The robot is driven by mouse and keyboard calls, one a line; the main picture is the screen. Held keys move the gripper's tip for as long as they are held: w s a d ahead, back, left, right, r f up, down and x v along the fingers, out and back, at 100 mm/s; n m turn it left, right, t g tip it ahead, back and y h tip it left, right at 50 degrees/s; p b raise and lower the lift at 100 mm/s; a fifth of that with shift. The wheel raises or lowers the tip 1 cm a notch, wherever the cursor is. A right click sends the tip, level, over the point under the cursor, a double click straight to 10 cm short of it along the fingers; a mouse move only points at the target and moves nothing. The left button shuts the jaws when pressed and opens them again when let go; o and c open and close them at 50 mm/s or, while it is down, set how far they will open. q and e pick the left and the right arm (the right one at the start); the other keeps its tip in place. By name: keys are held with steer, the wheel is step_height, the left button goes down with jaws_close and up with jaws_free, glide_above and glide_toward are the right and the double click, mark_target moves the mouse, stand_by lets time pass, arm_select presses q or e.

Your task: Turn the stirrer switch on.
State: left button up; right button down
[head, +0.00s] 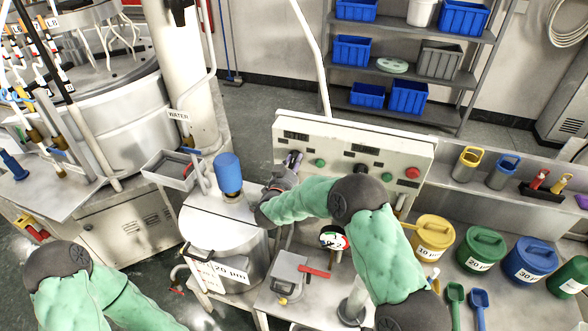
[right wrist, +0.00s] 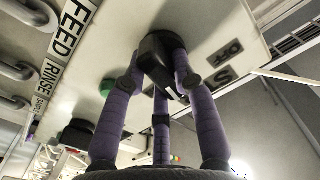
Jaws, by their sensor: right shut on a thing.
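The control panel (head: 400,150) is a pale upright box at the back of the bench. My right gripper (head: 292,160) is at its left end, with purple fingers around a black knob (right wrist: 163,55). The right wrist view also shows this gripper (right wrist: 158,82), closed on the knob from several sides. Beside the knob are an OFF label (right wrist: 225,53) and a partly cut-off label starting with S. Fingers cover part of the knob, so I cannot tell its setting. My left arm enters at the lower left; its gripper is out of frame.
A steel tank (head: 215,235) with a blue motor (head: 229,172) stands left of the panel. Other panel controls include a red button (head: 412,173) and a black knob (head: 361,169). Coloured tubs, including a yellow one (head: 433,232), stand on the right of the bench.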

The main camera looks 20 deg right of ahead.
steer(key=m+b, duration=0.2)
steer(key=b, duration=0.1)
steer(key=m+b, duration=0.3)
steer(key=b, duration=0.1)
steer(key=m+b, duration=0.2)
steer(key=b, duration=0.2)
steer(key=shift+f+m, duration=0.3)
steer(key=shift+f, duration=0.05)
steer(key=shift+r+m+b, duration=0.1)
steer(key=shift+m+b, duration=0.8)
steer(key=shift+b, duration=0.05)
steer(key=c, duration=1)
jaws_free()
steer(key=v, duration=1.2)
